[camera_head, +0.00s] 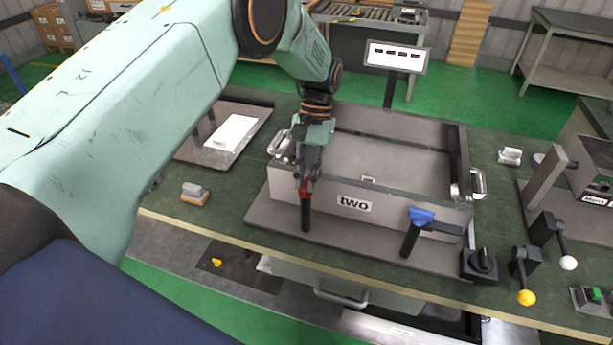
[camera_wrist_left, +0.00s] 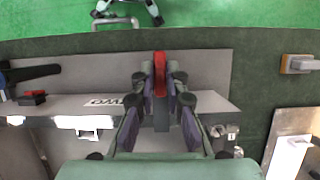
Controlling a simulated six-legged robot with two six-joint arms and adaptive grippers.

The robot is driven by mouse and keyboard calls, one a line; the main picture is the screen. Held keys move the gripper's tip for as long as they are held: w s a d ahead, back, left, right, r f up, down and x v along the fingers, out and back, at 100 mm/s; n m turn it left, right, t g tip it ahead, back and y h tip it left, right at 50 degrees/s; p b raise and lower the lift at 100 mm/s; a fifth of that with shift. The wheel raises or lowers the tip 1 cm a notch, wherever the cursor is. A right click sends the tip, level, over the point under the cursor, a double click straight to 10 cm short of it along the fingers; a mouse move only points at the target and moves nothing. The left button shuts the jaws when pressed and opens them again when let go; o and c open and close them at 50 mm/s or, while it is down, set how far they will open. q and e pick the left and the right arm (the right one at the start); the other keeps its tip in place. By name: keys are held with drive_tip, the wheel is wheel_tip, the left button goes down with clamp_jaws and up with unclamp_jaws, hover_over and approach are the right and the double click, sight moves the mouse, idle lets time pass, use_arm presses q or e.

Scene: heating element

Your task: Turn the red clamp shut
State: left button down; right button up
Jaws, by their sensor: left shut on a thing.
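The red clamp (camera_head: 305,188) stands at the front left of the grey box labelled "two" (camera_head: 325,192), on a dark post. My left gripper (camera_head: 307,178) reaches down over it and is shut on it, hiding most of its upper part. In the left wrist view, the red clamp (camera_wrist_left: 160,72) shows between the two fingertips of my left gripper (camera_wrist_left: 160,90). The blue clamp (camera_head: 421,216) stands at the box's front right, with a dark arm extending right toward the box wall. My right gripper is not in view.
The box sits on a grey base plate (camera_head: 268,219) on the green bench. An orange-and-white block (camera_head: 195,193) lies left of it. A black knob (camera_head: 482,263) and levers with yellow (camera_head: 526,298) and white (camera_head: 568,263) balls stand at the right. A small screen (camera_head: 396,56) rises behind.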

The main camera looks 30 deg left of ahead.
use_arm(q)
drive_tip(key=c, duration=1.4)
unclamp_jaws()
drive_tip(key=shift+o, duration=0.2)
drive_tip(key=shift+r, duration=0.1)
drive_tip(key=v, duration=1.2)
drive_tip(key=shift+s, duration=0.1)
